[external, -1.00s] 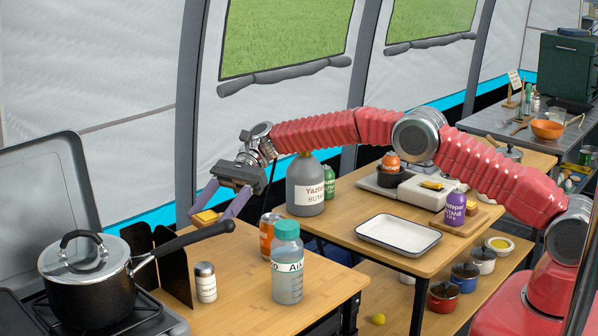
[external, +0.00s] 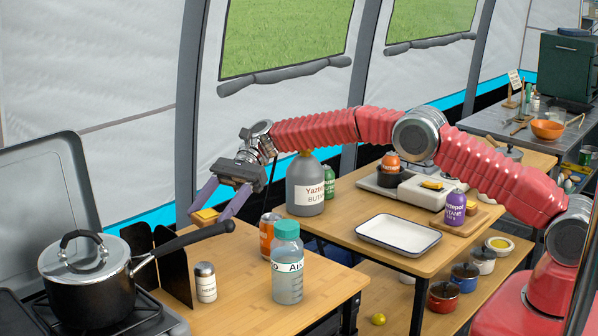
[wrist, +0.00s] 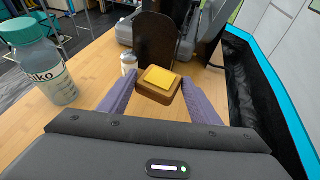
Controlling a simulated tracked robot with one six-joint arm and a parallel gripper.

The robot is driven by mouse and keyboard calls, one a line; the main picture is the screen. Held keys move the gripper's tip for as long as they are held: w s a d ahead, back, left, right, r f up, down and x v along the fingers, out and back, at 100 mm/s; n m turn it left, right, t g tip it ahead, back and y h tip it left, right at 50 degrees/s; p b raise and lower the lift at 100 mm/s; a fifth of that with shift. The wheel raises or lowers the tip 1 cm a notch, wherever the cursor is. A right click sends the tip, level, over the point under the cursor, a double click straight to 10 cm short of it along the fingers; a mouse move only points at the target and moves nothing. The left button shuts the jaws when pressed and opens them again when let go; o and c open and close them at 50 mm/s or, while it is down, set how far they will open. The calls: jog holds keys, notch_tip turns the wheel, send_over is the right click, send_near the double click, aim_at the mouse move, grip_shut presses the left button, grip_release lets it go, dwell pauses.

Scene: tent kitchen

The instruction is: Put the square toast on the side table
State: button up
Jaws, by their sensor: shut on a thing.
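The square toast (external: 205,216), brown with a yellow slab on top, is between the purple fingers of my gripper (external: 207,219). In the wrist view the toast (wrist: 158,88) sits level between the two fingertips, and my gripper is shut on it. It is over the far edge area of the near wooden table (external: 245,268); whether it touches the top I cannot tell. A second wooden table (external: 345,205) stands behind it to the right. Which of them is the side table is not marked.
A lidded black pot (external: 88,275) has its handle reaching close below the toast. A dark folding screen (external: 172,262), a small shaker (external: 205,282), an orange can (external: 268,238) and a teal-capped bottle (external: 287,265) stand nearby. A white tray (external: 398,233) lies on the second table.

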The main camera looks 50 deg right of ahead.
aim_at(213, 211)
notch_tip(213, 211, up, 11)
jog(key=w+d+m+t, duration=0.2)
jog(key=d+m+t, duration=0.1)
jog(key=d, duration=1)
jog(key=w+d+m+t+h, duration=0.1)
jog(key=w+d+m+t, duration=0.15)
jog(key=d, duration=0.95)
jog(key=w+d+m+t, duration=0.2)
jog(key=d+m+t, duration=0.15)
jog(key=d, duration=0.95)
jog(key=s+d+m+t+h, duration=0.1)
jog(key=s+d+t, duration=0.15)
jog(key=d, duration=0.55)
jog(key=s+d+m+t+h, duration=0.1)
jog(key=s+d+m+h, duration=0.15)
jog(key=d, duration=0.45)
notch_tip(213, 211, down, 18)
jog(key=shift+s+r+n+y, duration=0.2)
jog(key=shift+r+n+y, duration=0.05)
jog(key=shift+n+y, duration=0.1)
jog(key=shift+f, duration=3.1)
